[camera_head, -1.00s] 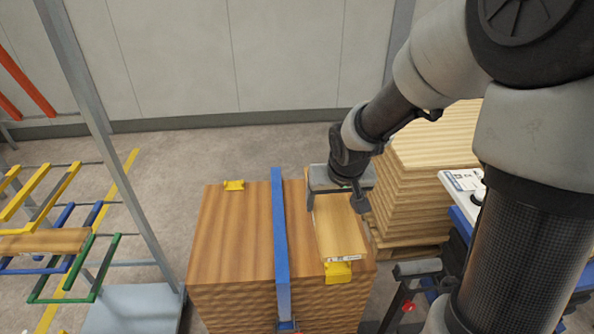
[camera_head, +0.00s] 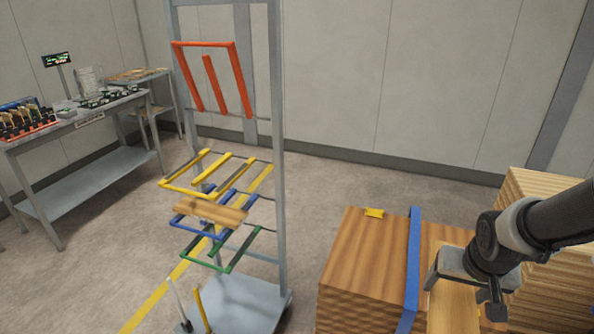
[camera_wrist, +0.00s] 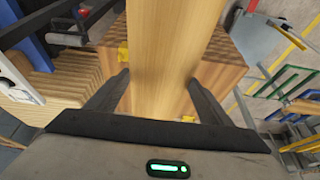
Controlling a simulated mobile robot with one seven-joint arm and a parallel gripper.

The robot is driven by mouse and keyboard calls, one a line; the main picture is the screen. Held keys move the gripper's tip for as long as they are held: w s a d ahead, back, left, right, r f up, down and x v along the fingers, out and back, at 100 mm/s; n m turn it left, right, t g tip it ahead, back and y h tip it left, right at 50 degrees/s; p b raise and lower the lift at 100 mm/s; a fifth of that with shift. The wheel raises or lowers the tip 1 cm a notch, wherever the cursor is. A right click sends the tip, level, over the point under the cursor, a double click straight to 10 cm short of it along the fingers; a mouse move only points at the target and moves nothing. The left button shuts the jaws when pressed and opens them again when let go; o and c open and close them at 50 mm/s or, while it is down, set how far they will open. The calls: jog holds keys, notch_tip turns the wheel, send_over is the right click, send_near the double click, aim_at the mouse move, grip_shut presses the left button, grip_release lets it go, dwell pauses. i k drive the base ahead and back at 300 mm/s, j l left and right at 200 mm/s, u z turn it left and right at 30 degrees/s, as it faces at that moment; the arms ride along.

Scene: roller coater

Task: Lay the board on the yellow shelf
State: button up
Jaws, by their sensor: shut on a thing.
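The board (camera_head: 454,308) is a light wooden plank over the right part of a wood stack. My gripper (camera_head: 470,283) is shut on it. The wrist view shows the board (camera_wrist: 172,50) reaching away between the two fingers (camera_wrist: 160,88). I cannot tell whether it touches the stack; its near end is cut off in the head view. The yellow shelf (camera_head: 184,190) is a level of open yellow bars on a grey rack, left of my gripper and well apart from it. No board lies on those bars.
Below the yellow shelf, a short plank (camera_head: 209,210) lies on the blue shelf (camera_head: 197,231); a green shelf (camera_head: 219,268) is lower and red bars (camera_head: 208,80) higher. The wood stack (camera_head: 350,260) has a raised blue strap (camera_head: 411,265). Floor separates rack and stack.

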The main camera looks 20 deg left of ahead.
aim_at(202, 176)
jog(key=k+j, duration=0.25)
jog(key=j, duration=0.15)
jog(key=k+j+z, duration=0.1)
jog(key=j, duration=0.3)
jog(key=k+j, duration=0.1)
jog(key=j, duration=0.2)
jog(key=k+j, duration=0.15)
jog(key=j, duration=0.2)
jog(key=k+j, duration=0.1)
jog(key=j, duration=0.2)
jog(key=j+z, duration=0.1)
jog(key=j, duration=0.9)
jog(key=i+j, duration=0.1)
jog(key=j, duration=0.4)
jog(key=j+z, duration=0.1)
jog(key=j, duration=0.35)
jog(key=i+j, duration=0.2)
jog(key=j, duration=0.15)
jog(key=i+j, duration=0.45)
jog(key=j, duration=0.25)
jog(key=z, duration=0.05)
